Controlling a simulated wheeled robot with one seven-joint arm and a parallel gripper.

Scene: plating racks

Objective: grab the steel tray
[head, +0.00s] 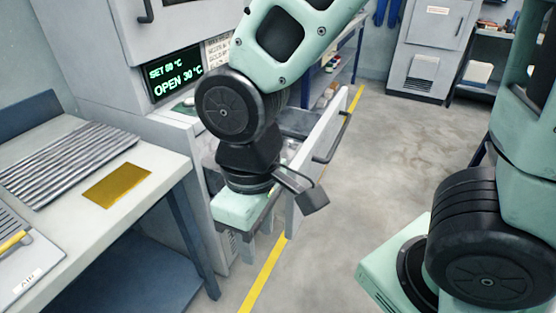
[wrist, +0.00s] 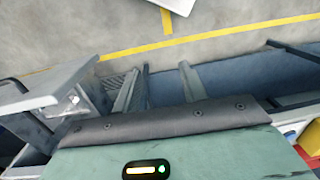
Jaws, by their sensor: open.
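No thing is plainly a steel tray, and I cannot tell which grey piece it is. A ribbed grey metal piece (head: 65,160) lies on the left table. A dark grey, shallow tray-like thing (head: 300,122) shows partly in the open drawer (head: 318,145), behind my arm. My gripper (head: 264,245) points down by the drawer's near end, its fingers apart and nothing seen between them. In the wrist view my gripper (wrist: 158,85) shows two spread fingers over a blue-grey surface. A small ribbed grey patch (wrist: 113,82) shows beside the left finger.
The left table (head: 150,185) also bears a gold plate (head: 117,185). The oven's display (head: 175,75) reads "SET 80 °C, OPEN 30 °C". The drawer's handle (head: 333,140) sticks out to the right. Open floor (head: 390,150) with a yellow line lies right of the drawer.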

